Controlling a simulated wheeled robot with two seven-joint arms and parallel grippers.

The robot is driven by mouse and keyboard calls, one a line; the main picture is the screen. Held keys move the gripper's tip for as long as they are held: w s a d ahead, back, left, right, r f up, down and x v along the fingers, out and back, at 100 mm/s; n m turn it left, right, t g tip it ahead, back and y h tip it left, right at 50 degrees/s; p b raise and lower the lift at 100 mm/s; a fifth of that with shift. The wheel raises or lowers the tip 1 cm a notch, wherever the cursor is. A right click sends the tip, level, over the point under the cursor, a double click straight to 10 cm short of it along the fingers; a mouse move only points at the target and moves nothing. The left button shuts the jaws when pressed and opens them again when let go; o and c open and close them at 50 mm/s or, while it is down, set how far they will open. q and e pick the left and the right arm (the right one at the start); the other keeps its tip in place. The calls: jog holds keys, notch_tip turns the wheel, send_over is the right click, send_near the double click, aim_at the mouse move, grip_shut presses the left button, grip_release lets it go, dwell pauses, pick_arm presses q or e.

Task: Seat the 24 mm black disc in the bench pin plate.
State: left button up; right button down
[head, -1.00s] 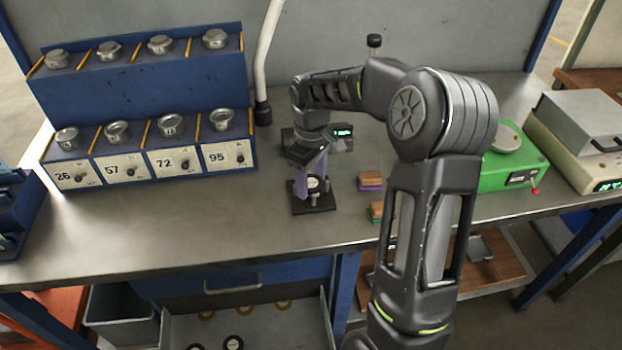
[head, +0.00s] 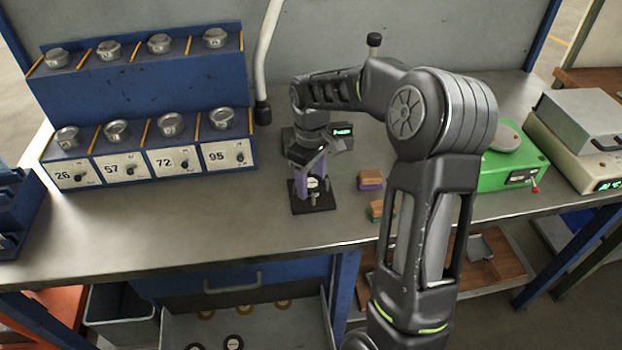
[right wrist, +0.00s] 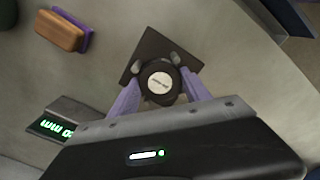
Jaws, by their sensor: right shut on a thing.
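The black disc (right wrist: 148,92) with a round white label is between the two purple fingers of my right gripper (right wrist: 157,66), which is shut on it. The dark square pin plate (right wrist: 152,44) shows beyond and below the disc in the right wrist view. In the head view the plate (head: 325,203) lies on the bench, with my right gripper (head: 309,188) directly over it. A metal pin stands near the plate's front. The disc hides the plate's middle, so I cannot tell whether it touches the plate or sits on a pin. My left gripper is out of view.
Brown-and-purple (head: 370,179) and brown-and-green (head: 376,208) blocks lie right of the plate. A small green-lit display (head: 342,131) stands behind. The blue numbered rack (head: 140,120) is at left, a green device (head: 518,165) at right. An open drawer below holds discs and rings.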

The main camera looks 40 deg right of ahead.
aim_at(311, 183)
jog(key=shift+f, duration=0.4)
jog(key=c, duration=0.8)
grip_release()
notch_tip(311, 183, up, 6)
jog(key=p, duration=0.4)
notch_tip(311, 183, up, 5)
jog(key=p, duration=0.3)
jog(key=shift+s+f, duration=0.1)
dwell(0.3)
